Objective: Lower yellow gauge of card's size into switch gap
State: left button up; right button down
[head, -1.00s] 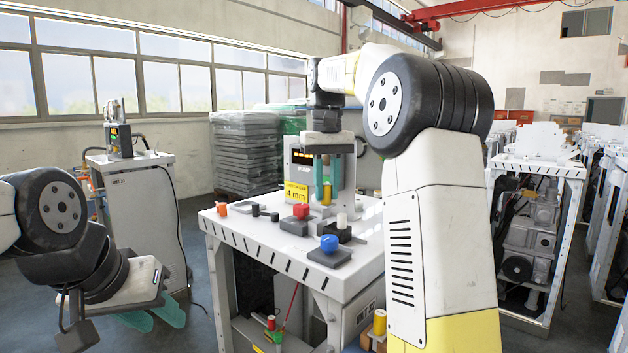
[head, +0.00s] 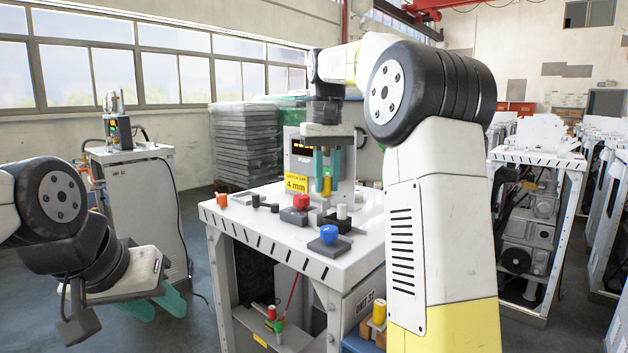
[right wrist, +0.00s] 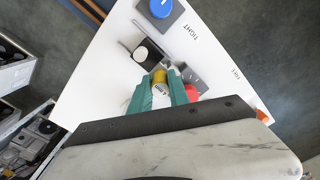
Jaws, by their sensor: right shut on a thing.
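My right gripper (head: 326,174) points down over the white table and is shut on a yellow gauge (head: 326,187). The right wrist view shows the round yellow gauge (right wrist: 160,77) between the teal fingertips. Just beside it is the dark switch block (head: 333,222) with a white round button (head: 342,211), also seen in the right wrist view (right wrist: 141,54). The gap itself and the gauge's lower end cannot be made out. The yellow card (head: 297,184) reads "SWITCH GAP 4 mm". My left gripper (head: 157,304) is open and empty, away from the table at left.
A red-knobbed block (head: 300,203) stands close to the gripper, and a blue-knobbed block (head: 329,234) is at the table's front. An orange piece (head: 222,200) and small black pieces lie at left. A grey machine (head: 345,165) stands behind the gripper.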

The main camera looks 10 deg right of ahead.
aim_at(326, 196)
jog(key=shift+f, duration=1.9)
jog(key=c, duration=1.2)
grip_release()
jog(key=shift+o, duration=0.2)
jog(key=shift+r, duration=0.1)
notch_tip(326, 196, up, 7)
jog(key=shift+f, duration=0.1)
jog(key=shift+r, duration=0.4)
jog(key=shift+s, duration=0.1)
jog(key=s+a+f+t+y, duration=0.1)
jog(key=s+f+t, duration=0.2)
jog(key=s+f, duration=0.5)
jog(key=s+a+f+t+y, duration=0.1)
jog(key=s+f+t, duration=0.2)
jog(key=s+f, duration=0.4)
jog(key=s, duration=0.8)
jog(key=shift+s+f, duration=0.35)
jog(key=shift+s, duration=0.05)
